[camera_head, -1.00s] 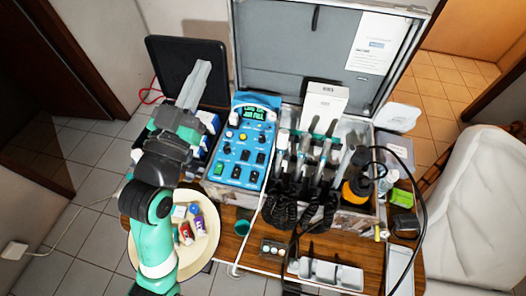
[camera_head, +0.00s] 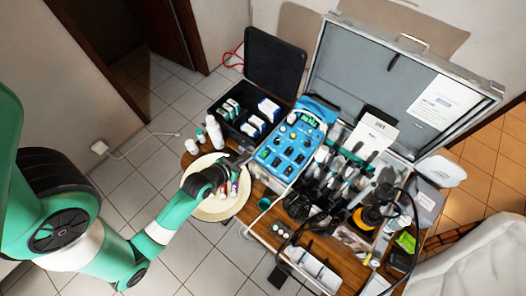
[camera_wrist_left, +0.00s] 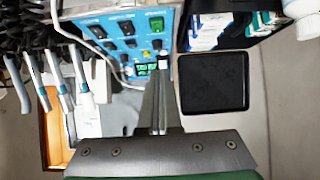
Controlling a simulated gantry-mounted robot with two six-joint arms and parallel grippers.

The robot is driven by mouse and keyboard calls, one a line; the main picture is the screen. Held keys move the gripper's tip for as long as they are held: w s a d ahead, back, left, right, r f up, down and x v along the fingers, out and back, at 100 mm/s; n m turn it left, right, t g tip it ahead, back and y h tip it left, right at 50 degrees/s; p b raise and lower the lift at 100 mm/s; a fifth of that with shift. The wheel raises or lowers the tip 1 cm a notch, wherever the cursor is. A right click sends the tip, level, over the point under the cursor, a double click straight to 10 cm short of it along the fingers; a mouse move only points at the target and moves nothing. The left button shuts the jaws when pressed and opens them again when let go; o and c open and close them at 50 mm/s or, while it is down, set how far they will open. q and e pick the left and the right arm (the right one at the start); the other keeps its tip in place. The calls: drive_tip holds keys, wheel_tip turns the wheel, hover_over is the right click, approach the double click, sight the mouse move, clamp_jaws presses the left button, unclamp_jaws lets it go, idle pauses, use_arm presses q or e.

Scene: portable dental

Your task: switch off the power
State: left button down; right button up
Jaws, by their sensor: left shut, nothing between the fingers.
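The blue control panel (camera_head: 290,143) sits in the open case in the head view. It carries several dark switches, knobs and a lit display. The wrist view shows the panel (camera_wrist_left: 122,42) upside down, with a green switch (camera_wrist_left: 157,22) at its top right and the lit green display (camera_wrist_left: 148,68) at its bottom. My left gripper (camera_head: 242,160) is low beside the panel's lower-left edge in the head view. Its fingers (camera_wrist_left: 160,95) are shut and empty in the wrist view. I cannot tell whether they touch the panel. My right gripper is not in view.
A black box (camera_head: 262,110) of small packs stands left of the panel, its lid open. Dental handpieces (camera_head: 335,180) stand right of it. A round cream tray (camera_head: 205,212) lies under my wrist. White bottles (camera_head: 214,132) stand near the box. Cables loop at the right.

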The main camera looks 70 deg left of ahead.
use_arm(q)
drive_tip(key=b, duration=0.2)
hover_over(262, 156)
drive_tip(key=f, duration=0.6)
drive_tip(key=shift+s+d, duration=0.15)
drive_tip(key=shift+s, duration=0.1)
drive_tip(key=f, duration=0.1)
drive_tip(key=f+b, duration=0.1)
drive_tip(key=shift+w+f, duration=0.25)
drive_tip(key=shift+f, duration=0.55)
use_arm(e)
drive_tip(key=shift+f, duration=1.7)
use_arm(q)
drive_tip(key=shift+w, duration=0.1)
